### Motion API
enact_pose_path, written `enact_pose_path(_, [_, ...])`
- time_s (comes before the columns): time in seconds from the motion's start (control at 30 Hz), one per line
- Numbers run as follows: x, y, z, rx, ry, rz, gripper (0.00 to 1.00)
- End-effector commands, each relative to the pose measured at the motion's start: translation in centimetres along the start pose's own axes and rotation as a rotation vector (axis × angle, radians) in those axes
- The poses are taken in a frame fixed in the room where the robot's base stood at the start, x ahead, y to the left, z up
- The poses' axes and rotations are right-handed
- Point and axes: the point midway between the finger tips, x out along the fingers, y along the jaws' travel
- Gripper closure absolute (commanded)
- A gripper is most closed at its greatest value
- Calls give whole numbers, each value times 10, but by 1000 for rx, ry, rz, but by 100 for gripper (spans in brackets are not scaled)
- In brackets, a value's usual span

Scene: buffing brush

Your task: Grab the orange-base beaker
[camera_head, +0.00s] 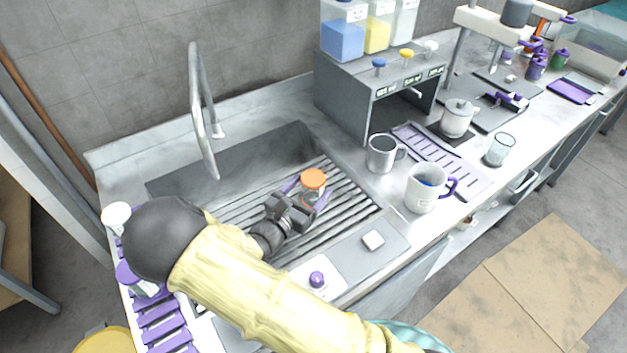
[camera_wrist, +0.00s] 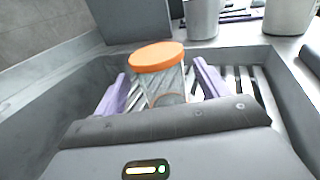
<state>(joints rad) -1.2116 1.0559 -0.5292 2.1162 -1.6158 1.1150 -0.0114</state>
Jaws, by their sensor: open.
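The orange-base beaker (camera_head: 313,181) stands upside down on the slatted rack over the sink, its orange base on top and clear walls below. In the wrist view the beaker (camera_wrist: 158,60) is between the two purple fingers, with its lower part partly hidden by my gripper's body. My gripper (camera_head: 306,191) is open, with one finger on each side of the beaker. A gap shows between the beaker and each finger in the wrist view, where my gripper (camera_wrist: 160,88) also shows.
The slatted rack (camera_head: 345,222) covers part of the sink, and the faucet (camera_head: 196,110) rises behind it. A metal mug (camera_head: 381,153) and a white mug (camera_head: 424,188) stand to the right. A grey dispenser (camera_head: 350,95) stands behind.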

Motion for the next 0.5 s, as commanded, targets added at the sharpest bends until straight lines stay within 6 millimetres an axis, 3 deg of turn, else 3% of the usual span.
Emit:
enact_pose_path(0.23, [36, 0, 0, 0, -1, 0, 26])
enact_pose_path(0.5, [42, 0, -2, 0, 0, 2, 26])
